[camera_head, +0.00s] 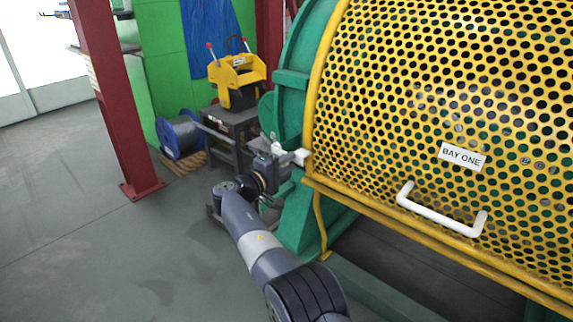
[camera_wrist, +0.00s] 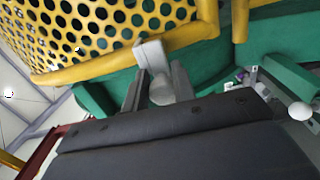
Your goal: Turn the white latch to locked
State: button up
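The white latch (camera_head: 291,155) sits at the lower left corner of the yellow perforated guard (camera_head: 440,100). In the wrist view the latch (camera_wrist: 151,56) runs down from the yellow rim, and its near end lies between the two grey fingers of my gripper (camera_wrist: 160,82). The fingers stand apart, one on each side of the latch. Whether they press on it I cannot tell. In the head view my gripper (camera_head: 272,150) is at the latch, and its fingertips are too small to make out. No locked or unlocked marking is readable.
A white handle (camera_head: 440,212) and a "BAY ONE" label (camera_head: 462,156) are on the guard. The green machine frame (camera_head: 300,215) is close beside my arm. A yellow device on a dark stand (camera_head: 237,78), a cable reel (camera_head: 180,135) and a red post (camera_head: 115,100) are left. Floor at lower left is clear.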

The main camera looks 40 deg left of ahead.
jog(key=o, duration=0.5)
jog(key=shift+f, duration=0.1)
jog(key=shift+c, duration=0.2)
jog(key=s+p, duration=0.3)
jog(key=s, duration=0.7)
jog(key=shift+s+a, duration=0.35)
jog(key=shift+a, duration=0.1)
jog(key=w+b, duration=0.1)
jog(key=w, duration=0.2)
jog(key=w+b, duration=0.1)
jog(key=w, duration=0.3)
jog(key=w+d+b, duration=0.1)
jog(key=w, duration=0.3)
jog(key=shift+s, duration=0.1)
